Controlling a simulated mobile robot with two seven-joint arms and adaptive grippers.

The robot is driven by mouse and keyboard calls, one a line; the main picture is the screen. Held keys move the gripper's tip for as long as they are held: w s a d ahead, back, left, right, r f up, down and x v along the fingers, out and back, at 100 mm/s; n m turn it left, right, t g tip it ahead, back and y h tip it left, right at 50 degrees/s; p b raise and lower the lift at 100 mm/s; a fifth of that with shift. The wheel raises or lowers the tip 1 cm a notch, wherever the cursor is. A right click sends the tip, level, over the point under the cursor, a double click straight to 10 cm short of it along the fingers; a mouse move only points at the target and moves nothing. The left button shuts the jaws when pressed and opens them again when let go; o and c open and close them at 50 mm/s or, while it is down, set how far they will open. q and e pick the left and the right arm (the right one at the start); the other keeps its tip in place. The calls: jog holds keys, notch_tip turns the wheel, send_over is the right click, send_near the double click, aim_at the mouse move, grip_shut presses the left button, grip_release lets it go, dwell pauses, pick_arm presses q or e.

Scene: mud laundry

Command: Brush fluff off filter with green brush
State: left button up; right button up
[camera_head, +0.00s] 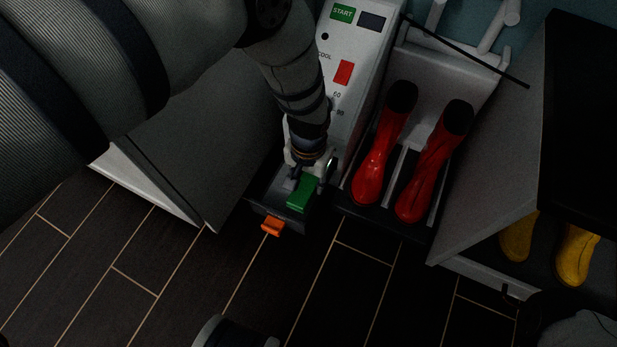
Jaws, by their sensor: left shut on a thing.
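The green brush (301,194) is in my left gripper (297,178), which points down over a small dark drawer or tray at the foot of the white machine. The brush is at or just above this tray (264,203); I cannot tell whether it touches anything inside. The filter and any fluff are not clearly made out, as the gripper and brush cover much of the tray. An orange tab (272,226) sticks out at the tray's front. My right gripper is not clearly in view.
The white machine (352,50) has a green START label and a red button. Red boots (371,172) stand in a rack to the right. Yellow boots (574,256) sit under a dark-topped bench (586,110). A grey panel (215,140) stands left. The tiled floor in front is mostly clear.

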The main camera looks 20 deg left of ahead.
pick_arm(q)
jog(key=shift+a, duration=0.1)
jog(key=shift+a+r+p, duration=0.15)
jog(key=shift+a+p, duration=0.3)
jog(key=shift+a, duration=0.65)
jog(key=shift+s+a+p, duration=0.2)
jog(key=shift+a+p, duration=0.15)
jog(key=shift+a, duration=1.5)
jog(key=shift+d, duration=0.1)
jog(key=shift+d, duration=2.95)
